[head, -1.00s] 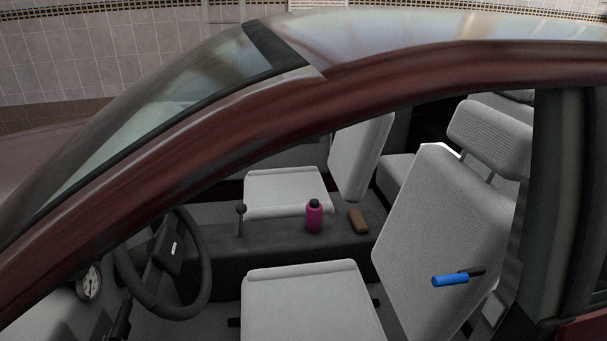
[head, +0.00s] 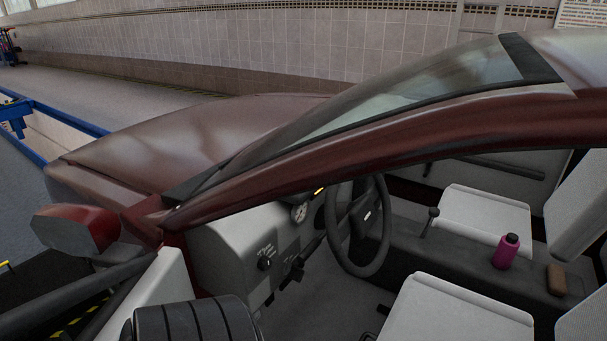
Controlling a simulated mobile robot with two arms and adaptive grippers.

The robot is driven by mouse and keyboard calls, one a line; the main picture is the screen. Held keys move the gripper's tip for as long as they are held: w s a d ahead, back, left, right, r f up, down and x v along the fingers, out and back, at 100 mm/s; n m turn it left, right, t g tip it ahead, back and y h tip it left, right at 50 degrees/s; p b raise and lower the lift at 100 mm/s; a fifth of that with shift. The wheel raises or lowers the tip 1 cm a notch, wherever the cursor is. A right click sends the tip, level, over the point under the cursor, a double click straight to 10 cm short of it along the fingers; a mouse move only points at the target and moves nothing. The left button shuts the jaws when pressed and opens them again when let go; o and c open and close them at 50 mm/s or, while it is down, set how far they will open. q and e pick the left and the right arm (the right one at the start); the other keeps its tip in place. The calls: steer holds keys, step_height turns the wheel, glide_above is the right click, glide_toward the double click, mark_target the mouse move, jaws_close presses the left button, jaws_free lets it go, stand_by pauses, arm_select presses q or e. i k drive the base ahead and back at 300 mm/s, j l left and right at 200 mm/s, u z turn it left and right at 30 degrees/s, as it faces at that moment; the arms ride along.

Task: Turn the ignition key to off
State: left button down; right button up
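The car's grey dashboard panel (head: 235,250) shows left of the steering wheel (head: 345,225). It carries a round black knob (head: 264,264) under a small label. To its right is a dark, small fitting (head: 293,270), which may be the ignition switch. I cannot make out a key on it or which way one is turned. No gripper fingers of mine show in the head view.
The open driver's side lies below the red roof pillar (head: 400,150). A red side mirror (head: 75,229) and a pale door panel (head: 165,290) stand at the left. A pink bottle (head: 506,252) and brown block (head: 556,280) sit on the console.

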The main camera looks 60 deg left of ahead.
mark_target(296, 274)
steer(key=u, duration=0.5)
steer(key=k+l+u, duration=0.1)
steer(key=u, duration=0.85)
steer(key=k+u, duration=0.1)
steer(key=u, duration=0.4)
